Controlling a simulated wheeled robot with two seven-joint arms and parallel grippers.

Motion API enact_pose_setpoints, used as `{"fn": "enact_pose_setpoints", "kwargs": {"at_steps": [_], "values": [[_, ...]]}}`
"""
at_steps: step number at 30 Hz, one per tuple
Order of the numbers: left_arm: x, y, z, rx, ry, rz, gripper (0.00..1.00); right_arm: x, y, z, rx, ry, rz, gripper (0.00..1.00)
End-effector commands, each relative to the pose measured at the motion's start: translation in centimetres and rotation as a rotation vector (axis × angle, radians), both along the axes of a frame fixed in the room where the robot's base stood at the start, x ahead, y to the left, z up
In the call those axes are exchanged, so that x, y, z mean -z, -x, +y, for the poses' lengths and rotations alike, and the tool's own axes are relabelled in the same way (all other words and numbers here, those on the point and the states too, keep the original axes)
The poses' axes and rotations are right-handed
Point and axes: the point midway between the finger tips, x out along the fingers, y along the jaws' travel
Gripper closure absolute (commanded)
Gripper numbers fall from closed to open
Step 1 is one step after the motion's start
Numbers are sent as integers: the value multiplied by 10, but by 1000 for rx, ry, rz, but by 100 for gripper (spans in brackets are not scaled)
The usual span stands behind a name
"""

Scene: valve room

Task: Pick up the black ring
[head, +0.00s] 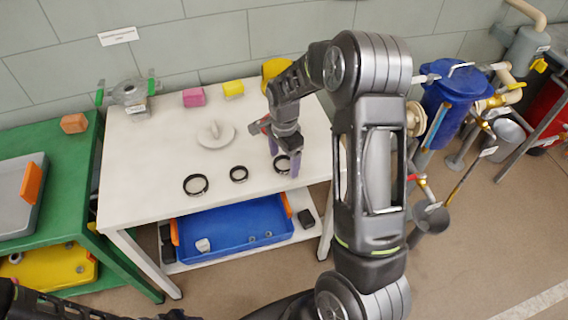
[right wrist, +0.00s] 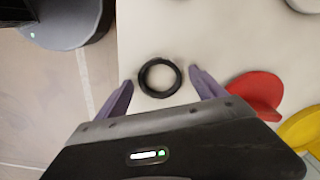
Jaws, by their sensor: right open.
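Three black rings lie flat on the white table in the head view: a larger left ring (head: 195,193), a smaller middle ring (head: 238,180) and a right ring (head: 277,165). My right gripper (head: 284,160) points down over the right ring, its purple fingers partly hiding it. In the right wrist view this black ring (right wrist: 160,94) lies between the tips of the open, empty gripper (right wrist: 161,78), with gaps on both sides. My left gripper is not in view; only dark parts of my left arm show at the bottom left.
The white table (head: 150,190) also bears a pale round disc with a knob (head: 214,134), a pink block (head: 194,97) and a yellow block (head: 233,88). A red part (right wrist: 258,90) is close to the right finger in the wrist view. A blue tray (head: 232,222) sits below.

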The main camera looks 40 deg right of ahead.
Motion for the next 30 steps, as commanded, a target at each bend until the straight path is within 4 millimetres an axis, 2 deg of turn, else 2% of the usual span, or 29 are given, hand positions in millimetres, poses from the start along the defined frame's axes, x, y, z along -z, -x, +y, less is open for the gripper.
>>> {"fn": "enact_pose_setpoints", "kwargs": {"at_steps": [2,25,30], "values": [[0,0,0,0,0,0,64,0,0,0,0,0,0,22],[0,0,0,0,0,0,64,0,0,0,0,0,0,85],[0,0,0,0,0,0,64,0,0,0,0,0,0,86]]}}
